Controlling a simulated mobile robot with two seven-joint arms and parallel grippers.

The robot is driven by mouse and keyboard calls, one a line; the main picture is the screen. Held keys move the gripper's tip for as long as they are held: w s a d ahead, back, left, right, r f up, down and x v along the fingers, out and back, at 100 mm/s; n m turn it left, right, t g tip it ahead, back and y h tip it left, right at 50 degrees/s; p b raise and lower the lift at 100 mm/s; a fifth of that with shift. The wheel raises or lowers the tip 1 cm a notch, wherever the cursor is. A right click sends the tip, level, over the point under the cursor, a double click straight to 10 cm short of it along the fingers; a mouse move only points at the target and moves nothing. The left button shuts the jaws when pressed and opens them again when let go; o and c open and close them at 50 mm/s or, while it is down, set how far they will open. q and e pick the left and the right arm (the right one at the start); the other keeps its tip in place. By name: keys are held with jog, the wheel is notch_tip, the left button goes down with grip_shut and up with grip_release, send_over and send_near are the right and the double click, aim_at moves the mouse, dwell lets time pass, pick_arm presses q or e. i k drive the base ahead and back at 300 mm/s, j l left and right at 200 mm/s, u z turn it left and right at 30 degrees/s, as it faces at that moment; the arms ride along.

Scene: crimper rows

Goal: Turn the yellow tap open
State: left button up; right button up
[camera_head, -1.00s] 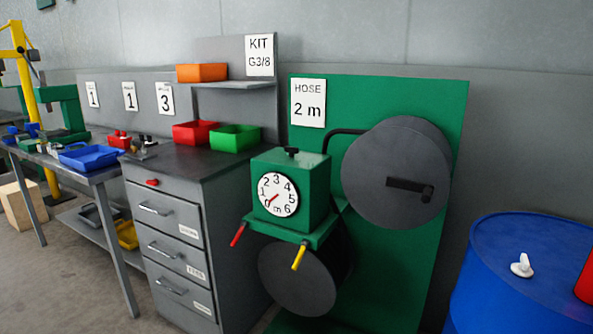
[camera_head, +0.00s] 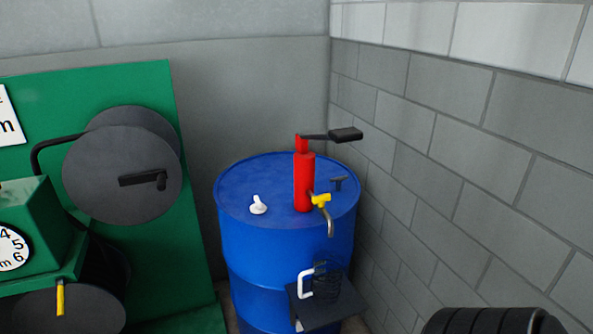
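The yellow tap (camera_head: 321,199) sits on the side of a red hand pump (camera_head: 304,183) that stands upright on top of a blue drum (camera_head: 240,238). A grey spout (camera_head: 330,224) bends down from the tap over the drum's front edge. The tap handle is small here, and I cannot tell whether it is open or closed. The pump has a black lever (camera_head: 334,135) reaching to the right. Neither of my grippers shows in the head view.
A white cap (camera_head: 258,205) and a small dark fitting (camera_head: 339,182) are on the drum top. A dark shelf (camera_head: 325,304) with a white-handled item hangs at its front. The green hose panel (camera_head: 190,220) stands left, a block wall (camera_head: 470,160) right. A black ribbed object (camera_head: 490,321) is at lower right.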

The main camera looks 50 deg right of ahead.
aim_at(321, 199)
jog(key=z, duration=1.65)
